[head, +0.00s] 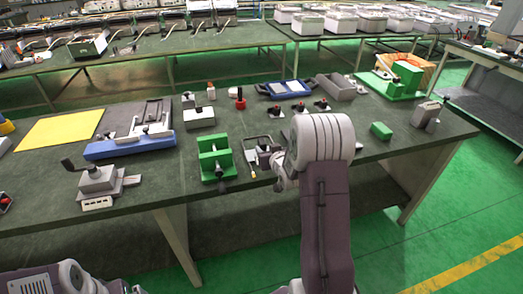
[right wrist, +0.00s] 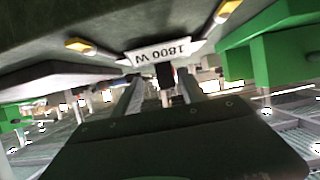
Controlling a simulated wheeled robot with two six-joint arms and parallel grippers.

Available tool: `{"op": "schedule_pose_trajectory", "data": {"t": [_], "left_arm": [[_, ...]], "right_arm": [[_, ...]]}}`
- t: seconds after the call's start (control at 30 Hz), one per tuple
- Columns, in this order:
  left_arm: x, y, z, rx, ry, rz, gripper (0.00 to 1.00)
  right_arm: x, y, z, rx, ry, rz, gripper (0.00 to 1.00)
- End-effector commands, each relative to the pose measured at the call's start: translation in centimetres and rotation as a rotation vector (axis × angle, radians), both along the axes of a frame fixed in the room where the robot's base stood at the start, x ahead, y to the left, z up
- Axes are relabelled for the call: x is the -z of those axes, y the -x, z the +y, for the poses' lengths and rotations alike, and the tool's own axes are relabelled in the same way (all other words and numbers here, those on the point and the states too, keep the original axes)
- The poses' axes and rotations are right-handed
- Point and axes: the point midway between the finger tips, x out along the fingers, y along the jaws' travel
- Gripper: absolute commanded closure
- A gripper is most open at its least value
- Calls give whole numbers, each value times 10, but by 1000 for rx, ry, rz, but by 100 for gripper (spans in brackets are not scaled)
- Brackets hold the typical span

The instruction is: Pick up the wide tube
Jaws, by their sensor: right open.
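I cannot pick out the wide tube for certain in either view. My right gripper (head: 264,160) is open at the table's front edge, just right of the green vise-like fixture (head: 215,158). My forearm hides part of the table behind it. In the right wrist view, the two grey fingers of my right gripper (right wrist: 160,92) are apart. Yellow-tipped pieces (right wrist: 80,45) lie either side of the plate. My left gripper is out of view.
The dark green table (head: 150,190) holds a grey device with a crank (head: 98,182), a blue-edged fixture (head: 130,146), a yellow sheet (head: 60,131), a blue tray (head: 284,88), a green block (head: 381,130) and a green stand (head: 403,80). Open floor lies in front.

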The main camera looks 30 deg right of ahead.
Motion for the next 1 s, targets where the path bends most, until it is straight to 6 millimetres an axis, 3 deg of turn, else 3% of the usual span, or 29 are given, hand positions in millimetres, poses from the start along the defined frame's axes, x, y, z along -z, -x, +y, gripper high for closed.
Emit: {"op": "schedule_pose_trajectory", "data": {"t": [0.13, 0.4, 0.67, 0.83, 1.0], "left_arm": [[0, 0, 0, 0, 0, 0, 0], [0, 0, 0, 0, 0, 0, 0], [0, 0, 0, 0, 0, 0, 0], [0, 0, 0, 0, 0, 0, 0], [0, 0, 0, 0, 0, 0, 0]], "right_arm": [[2, -6, 0, -1, 1, -1, 51], [18, -47, -3, -1, 1, 0, 51], [19, -50, -4, -1, 0, 0, 51], [19, -50, -4, -1, 0, 0, 98], [19, -50, -4, -1, 0, 0, 100]]}}
